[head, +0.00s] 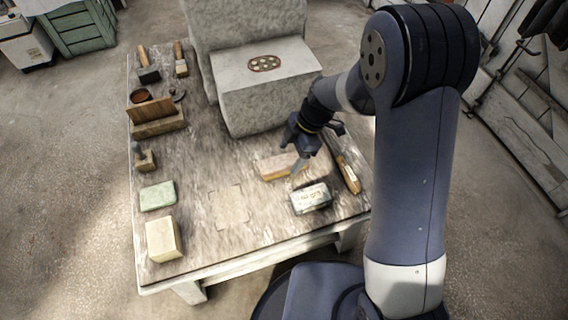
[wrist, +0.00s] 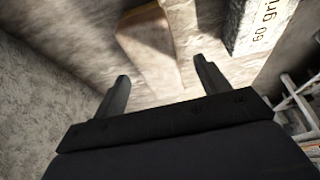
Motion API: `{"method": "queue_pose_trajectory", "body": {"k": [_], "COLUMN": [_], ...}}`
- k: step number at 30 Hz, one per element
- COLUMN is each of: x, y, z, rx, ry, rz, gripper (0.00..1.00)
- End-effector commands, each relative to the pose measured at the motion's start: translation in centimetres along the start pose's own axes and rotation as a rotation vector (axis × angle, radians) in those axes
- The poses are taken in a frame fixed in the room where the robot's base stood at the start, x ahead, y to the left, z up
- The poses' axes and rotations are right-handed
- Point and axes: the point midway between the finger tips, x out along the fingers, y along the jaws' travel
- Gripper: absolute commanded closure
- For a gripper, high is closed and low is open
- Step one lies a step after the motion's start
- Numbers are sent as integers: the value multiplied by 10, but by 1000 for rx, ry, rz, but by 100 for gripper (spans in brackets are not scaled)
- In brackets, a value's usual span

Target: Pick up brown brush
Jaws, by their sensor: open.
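My gripper (head: 300,163) is open over the right half of the table, close to a long tan-brown block (head: 275,166), which may be the brown brush; bristles cannot be made out. In the wrist view the open fingers (wrist: 163,84) have nothing between them, and the block (wrist: 148,45) lies beyond them, its near end facing the gap. A brush-like tool with a wooden handle (head: 181,60) lies at the table's far left. A wooden-handled tool (head: 348,175) lies at the right edge, partly hidden by my arm.
A pale block labelled "60 grit" (wrist: 262,22) lies right of the tan-brown block; it also shows in the head view (head: 311,198). A green block (head: 158,196) and a cream block (head: 164,239) lie at left. A large stone block (head: 265,85) stands behind.

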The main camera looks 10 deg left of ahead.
Motion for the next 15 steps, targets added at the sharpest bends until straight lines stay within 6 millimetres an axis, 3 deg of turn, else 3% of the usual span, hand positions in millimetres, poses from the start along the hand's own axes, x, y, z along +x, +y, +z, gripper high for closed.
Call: {"method": "queue_pose_trajectory", "body": {"k": [7,15], "x": [38,44], "y": [2,2], "z": [-4,-4], "rx": [2,1], "ry": [0,1], "rz": [-3,-1], "gripper": [29,29]}}
